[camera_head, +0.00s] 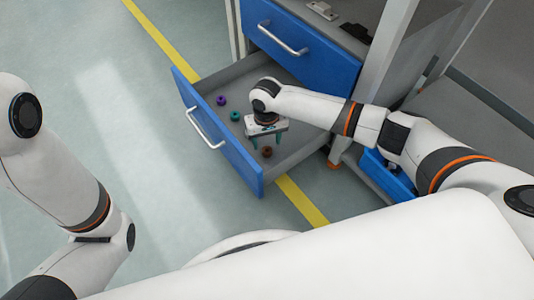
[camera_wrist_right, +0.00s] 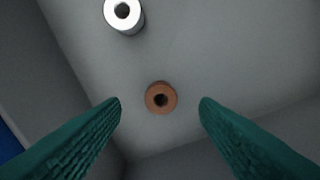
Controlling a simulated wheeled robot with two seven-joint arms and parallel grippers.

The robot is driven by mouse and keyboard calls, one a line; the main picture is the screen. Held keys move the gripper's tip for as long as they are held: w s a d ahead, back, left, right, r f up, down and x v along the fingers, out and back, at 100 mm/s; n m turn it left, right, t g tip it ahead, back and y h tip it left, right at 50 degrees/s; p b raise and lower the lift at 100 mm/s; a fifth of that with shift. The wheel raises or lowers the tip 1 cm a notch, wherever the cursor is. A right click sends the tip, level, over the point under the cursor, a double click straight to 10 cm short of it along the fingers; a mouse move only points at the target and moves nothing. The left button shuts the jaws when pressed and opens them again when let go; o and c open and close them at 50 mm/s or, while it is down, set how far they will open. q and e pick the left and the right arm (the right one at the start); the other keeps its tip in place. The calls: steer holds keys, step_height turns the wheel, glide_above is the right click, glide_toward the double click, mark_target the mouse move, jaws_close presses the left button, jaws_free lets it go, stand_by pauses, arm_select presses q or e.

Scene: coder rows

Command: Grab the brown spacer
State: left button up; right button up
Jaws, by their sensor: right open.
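The brown spacer (camera_head: 267,152) is a small ring with a central hole, lying on the floor of the open drawer. In the right wrist view the brown spacer (camera_wrist_right: 161,98) shows between the two teal fingers, apart from both. My right gripper (camera_head: 266,142) points down into the drawer, open and empty, with its fingers spread to either side of the spacer. How high the fingertips are above it is hard to tell. My left arm shows at the left, but its gripper is outside the view.
A silver-white spacer (camera_wrist_right: 123,14) lies near the brown one. A purple spacer (camera_head: 221,100) and a teal spacer (camera_head: 235,116) lie farther left in the drawer. The blue drawer front (camera_head: 218,135) and grey side walls enclose them. A closed blue drawer (camera_head: 300,45) is above.

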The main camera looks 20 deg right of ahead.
mark_target(267, 150)
step_height(267, 150, down, 4)
steer(key=b, duration=0.3)
steer(key=shift+s+f+b, duration=0.15)
steer(key=shift+b, duration=0.15)
steer(key=shift+c, duration=0.5)
steer(key=c, duration=1)
